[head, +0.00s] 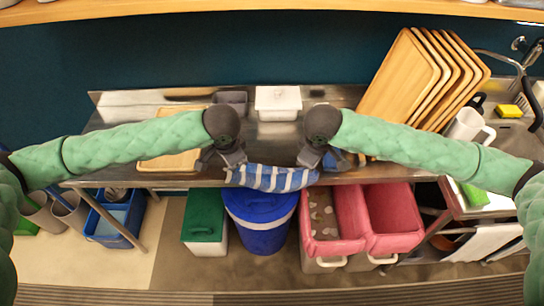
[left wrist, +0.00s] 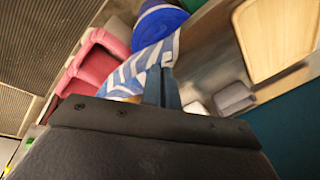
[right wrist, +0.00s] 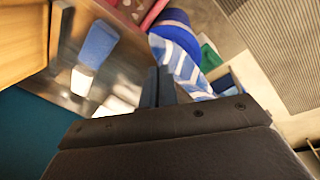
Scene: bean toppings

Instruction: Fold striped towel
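The blue and white striped towel (head: 272,178) stretches between my two grippers at the counter's front edge, above the blue bin. My left gripper (head: 232,166) is at the towel's left end, and its fingers look closed on the cloth in the left wrist view (left wrist: 160,82). My right gripper (head: 309,165) is at the towel's right end, and its fingers look closed on the cloth in the right wrist view (right wrist: 160,82). The towel also shows in the left wrist view (left wrist: 135,68) and the right wrist view (right wrist: 180,62). The fingertips are partly hidden by the cloth.
A steel counter (head: 270,140) runs behind the towel. It holds a white container (head: 278,102), a wooden board (head: 170,162) and brown trays (head: 405,80) at right. Below stand a blue bin (head: 262,225), a green bin (head: 204,222) and pink bins (head: 392,215).

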